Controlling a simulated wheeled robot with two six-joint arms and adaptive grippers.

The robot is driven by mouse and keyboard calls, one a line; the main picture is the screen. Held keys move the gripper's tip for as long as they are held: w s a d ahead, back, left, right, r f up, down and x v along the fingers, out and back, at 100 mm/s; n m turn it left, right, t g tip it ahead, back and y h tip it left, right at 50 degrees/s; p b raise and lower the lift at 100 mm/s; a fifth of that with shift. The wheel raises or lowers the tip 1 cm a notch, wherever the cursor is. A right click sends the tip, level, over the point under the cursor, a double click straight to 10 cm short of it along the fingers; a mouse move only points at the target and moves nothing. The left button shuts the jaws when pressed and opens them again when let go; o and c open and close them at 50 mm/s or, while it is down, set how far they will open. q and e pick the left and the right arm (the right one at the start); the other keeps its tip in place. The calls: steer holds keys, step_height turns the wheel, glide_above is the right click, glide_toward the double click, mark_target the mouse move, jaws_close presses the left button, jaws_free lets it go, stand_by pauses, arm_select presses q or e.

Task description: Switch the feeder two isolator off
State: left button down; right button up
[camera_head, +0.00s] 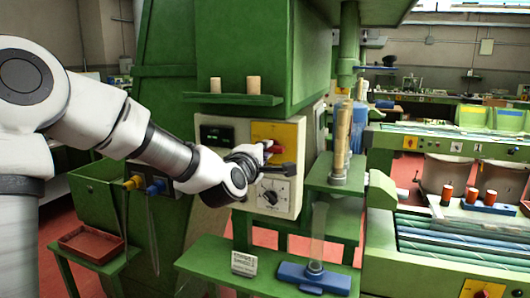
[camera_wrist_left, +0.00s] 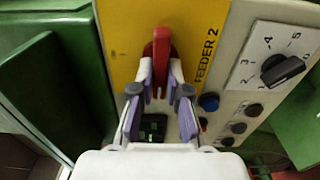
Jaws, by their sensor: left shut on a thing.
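The feeder two isolator is a red handle (camera_wrist_left: 161,58) on a yellow plate (camera_wrist_left: 122,45) lettered "FEEDER 2", seen sideways in the left wrist view. In the head view the yellow plate (camera_head: 285,130) is on the front of the pale control box, and the red handle (camera_head: 274,149) shows partly behind my gripper. My left gripper (camera_head: 270,155) is at the plate. In the left wrist view its fingers (camera_wrist_left: 162,84) are on both sides of the handle, shut on it. The handle's exact angle is hard to tell. My right gripper is not in view.
A numbered dial with a black knob (camera_head: 270,197) sits below the plate on the box. Green shelves hold cork-coloured cylinders (camera_head: 253,84) above and a tall cork stack (camera_head: 341,140) to the right. A blue-based stand (camera_head: 314,278) is below.

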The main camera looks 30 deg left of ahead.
arm_select(q)
steer(key=shift+f, duration=0.1)
steer(key=c, duration=1.2)
jaws_free()
steer(key=shift+o, duration=0.2)
